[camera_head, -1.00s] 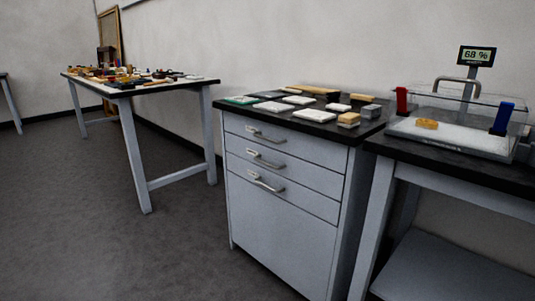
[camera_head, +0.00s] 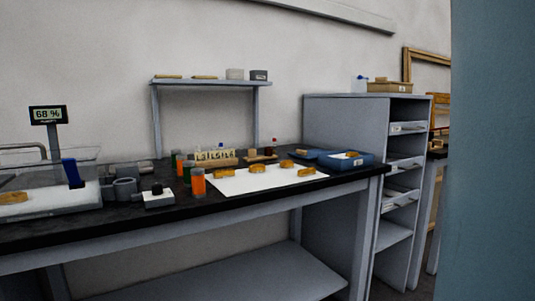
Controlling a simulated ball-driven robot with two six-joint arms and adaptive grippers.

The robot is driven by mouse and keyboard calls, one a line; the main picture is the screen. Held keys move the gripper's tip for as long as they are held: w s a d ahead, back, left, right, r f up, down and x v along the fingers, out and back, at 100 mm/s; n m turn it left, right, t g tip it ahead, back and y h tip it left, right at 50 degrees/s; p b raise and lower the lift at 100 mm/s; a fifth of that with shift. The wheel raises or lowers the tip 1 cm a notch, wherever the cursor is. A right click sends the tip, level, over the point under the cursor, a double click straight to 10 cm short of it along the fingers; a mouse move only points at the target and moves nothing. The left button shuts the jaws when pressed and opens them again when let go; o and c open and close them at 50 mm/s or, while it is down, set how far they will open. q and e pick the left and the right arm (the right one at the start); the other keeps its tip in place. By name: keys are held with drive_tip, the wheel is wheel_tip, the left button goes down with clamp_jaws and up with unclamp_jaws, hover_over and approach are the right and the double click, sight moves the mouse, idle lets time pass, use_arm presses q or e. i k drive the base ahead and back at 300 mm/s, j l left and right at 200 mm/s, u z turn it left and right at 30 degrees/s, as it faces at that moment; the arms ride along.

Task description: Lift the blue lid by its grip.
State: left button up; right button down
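A flat blue piece (camera_head: 310,155), which may be the blue lid, lies at the right end of the black-topped bench. A small tan piece shows on it, and I cannot make out a grip at this size. Just right of it is a shallow blue tray (camera_head: 352,165) with a gold-coloured fragment in it. I cannot tell whether the two touch. Neither of my grippers is in view.
The black bench (camera_head: 120,222) holds a white sheet (camera_head: 240,183) with gold fragments, orange jars (camera_head: 198,183), and a clear-walled case (camera_head: 75,180) at left. A grey cabinet (camera_head: 335,125) stands right. A large blue-grey surface (camera_head: 495,150) blocks the right edge.

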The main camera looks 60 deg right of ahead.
sight(310, 155)
drive_tip(key=z, duration=2.15)
drive_tip(key=i+l+u, duration=0.1)
drive_tip(key=u, duration=0.3)
drive_tip(key=i+l+u, duration=0.2)
drive_tip(key=u, duration=0.2)
drive_tip(key=i+l+u, duration=0.1)
drive_tip(key=u, duration=0.25)
drive_tip(key=l, duration=0.1)
